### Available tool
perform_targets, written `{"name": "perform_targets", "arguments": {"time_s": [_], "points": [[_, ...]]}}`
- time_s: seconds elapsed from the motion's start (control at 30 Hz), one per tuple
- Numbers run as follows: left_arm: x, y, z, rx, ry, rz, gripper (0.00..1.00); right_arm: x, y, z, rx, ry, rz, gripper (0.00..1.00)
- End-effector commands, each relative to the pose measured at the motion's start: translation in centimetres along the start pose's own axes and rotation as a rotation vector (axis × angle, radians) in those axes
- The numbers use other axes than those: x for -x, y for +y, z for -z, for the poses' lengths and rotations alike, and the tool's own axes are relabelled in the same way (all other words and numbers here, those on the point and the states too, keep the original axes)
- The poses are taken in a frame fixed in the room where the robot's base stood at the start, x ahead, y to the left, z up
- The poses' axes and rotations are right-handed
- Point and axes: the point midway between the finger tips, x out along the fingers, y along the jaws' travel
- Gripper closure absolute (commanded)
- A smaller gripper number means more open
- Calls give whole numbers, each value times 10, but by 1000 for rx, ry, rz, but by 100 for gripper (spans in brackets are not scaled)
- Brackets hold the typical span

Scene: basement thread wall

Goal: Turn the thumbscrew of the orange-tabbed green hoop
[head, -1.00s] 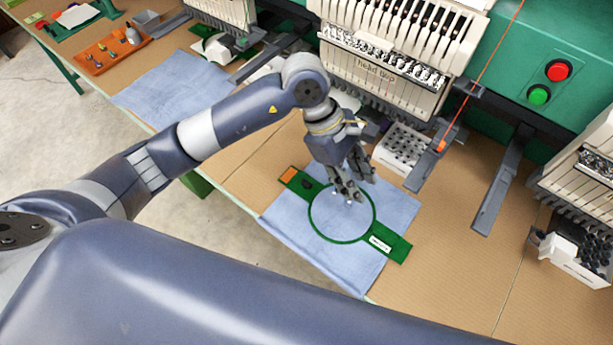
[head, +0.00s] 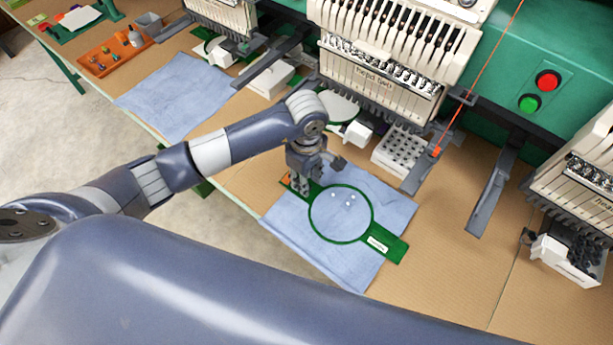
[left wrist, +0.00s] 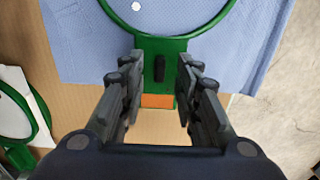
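The green hoop (head: 373,216) lies flat on a blue cloth (head: 290,225), with a white label (head: 377,244) on its near right arm. In the left wrist view, its other arm (left wrist: 171,44) carries a dark thumbscrew (left wrist: 159,68) and ends in an orange tab (left wrist: 157,101). My left gripper (left wrist: 159,62) is open, with one finger on each side of the thumbscrew and that arm; I cannot tell any contact. In the head view the left gripper (head: 303,186) points down over the tabbed end and hides the thumbscrew and most of the tab. My right gripper is out of view.
The embroidery machine (head: 385,75) stands behind the hoop. A white rack (head: 400,150) and another green-rimmed hoop (head: 338,107) lie near its base. A second blue cloth (head: 180,95) and an orange tray (head: 105,57) are at left. The table (head: 450,240) right of the hoop is clear.

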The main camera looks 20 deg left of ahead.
Motion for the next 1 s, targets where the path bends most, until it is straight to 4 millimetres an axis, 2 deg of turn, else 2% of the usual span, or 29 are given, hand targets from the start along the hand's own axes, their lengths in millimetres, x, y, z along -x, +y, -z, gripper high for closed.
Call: {"name": "perform_targets", "arguments": {"time_s": [0.17,0.4,0.47,0.53,0.57,1.0], "points": [[-10,0,-1,0,-1,0,70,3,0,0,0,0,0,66],[-11,0,0,0,-1,-1,70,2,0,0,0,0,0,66],[-11,0,0,0,-1,-1,81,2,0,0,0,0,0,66],[-10,0,0,0,-1,-1,97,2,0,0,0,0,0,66],[-10,0,0,0,-1,-1,100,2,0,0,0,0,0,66],[-11,0,0,39,0,-2,100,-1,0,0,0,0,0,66]]}}
